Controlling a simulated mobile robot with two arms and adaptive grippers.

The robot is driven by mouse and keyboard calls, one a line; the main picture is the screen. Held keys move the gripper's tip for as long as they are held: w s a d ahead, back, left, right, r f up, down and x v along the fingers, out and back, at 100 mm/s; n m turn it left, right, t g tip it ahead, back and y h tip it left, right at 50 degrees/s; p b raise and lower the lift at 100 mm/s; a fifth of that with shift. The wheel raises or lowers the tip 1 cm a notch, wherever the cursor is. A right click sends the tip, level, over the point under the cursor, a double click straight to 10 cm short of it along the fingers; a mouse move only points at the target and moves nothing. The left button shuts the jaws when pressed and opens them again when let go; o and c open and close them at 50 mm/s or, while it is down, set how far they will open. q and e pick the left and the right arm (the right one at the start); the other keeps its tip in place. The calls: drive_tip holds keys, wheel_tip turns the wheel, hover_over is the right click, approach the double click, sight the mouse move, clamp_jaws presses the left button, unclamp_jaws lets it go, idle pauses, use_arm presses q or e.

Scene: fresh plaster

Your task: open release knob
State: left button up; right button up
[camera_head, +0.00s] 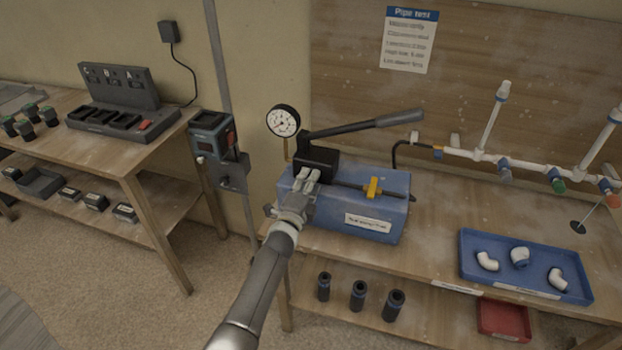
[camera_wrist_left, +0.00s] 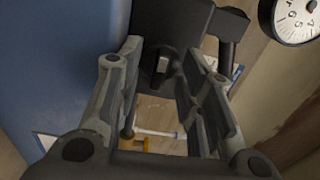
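The blue test pump (camera_head: 385,212) stands on the wooden bench, with a black head block (camera_head: 318,158) at its left end and a long dark lever (camera_head: 360,126) above. In the left wrist view a small dark knob with a light grey middle (camera_wrist_left: 161,66) juts from the black block; I take it for the release knob. My left gripper (camera_head: 309,177) is at the near left side of the black block. In the wrist view its fingers (camera_wrist_left: 163,80) are apart, one to each side of the knob; contact is not visible. In the head view the gripper hides the knob. My right gripper is not in view.
A round gauge (camera_head: 283,121) stands behind the block. A yellow valve handle (camera_head: 373,188) is on the pump's top. A blue tray (camera_head: 526,266) with white fittings lies right, below white pipework (camera_head: 480,155). Another bench (camera_head: 150,155) is at left.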

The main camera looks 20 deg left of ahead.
use_arm(q)
drive_tip(key=shift+f, duration=0.1)
drive_tip(key=s+p, duration=0.6)
drive_tip(key=s, duration=0.6)
drive_tip(key=shift+a, duration=0.25)
